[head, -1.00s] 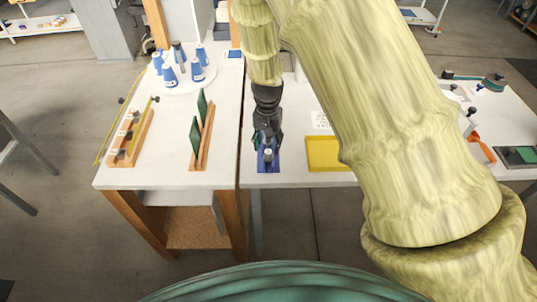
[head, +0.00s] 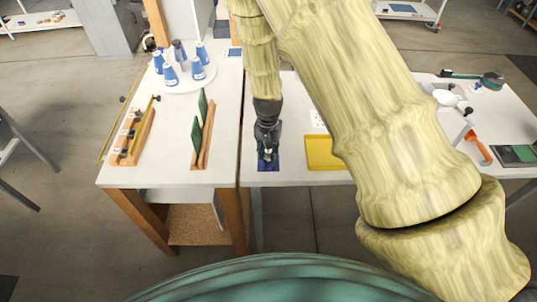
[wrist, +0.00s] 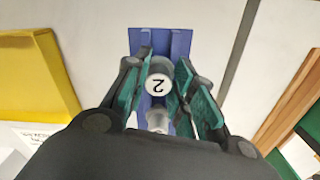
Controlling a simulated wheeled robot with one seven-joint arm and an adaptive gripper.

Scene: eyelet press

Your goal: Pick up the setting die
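A grey cylindrical piece with a white top marked "2" (wrist: 158,84), which looks like the setting die, stands on a blue holder (wrist: 180,42). A second, smaller pale grey piece (wrist: 157,121) is beside it on the same holder, partly hidden by my gripper body. My gripper (wrist: 164,72) points down over the holder, with its teal finger pads on either side of the marked piece. The fingers look open, with narrow gaps to the piece. In the head view, my gripper (head: 268,152) covers most of the pieces on the blue holder (head: 268,167).
A yellow tray (head: 324,153) lies right of the holder. Left of the table seam are wooden racks (head: 204,143) with green plates and a white round stand (head: 190,84) with several blue cones. An orange-handled tool (head: 477,147) lies at the right.

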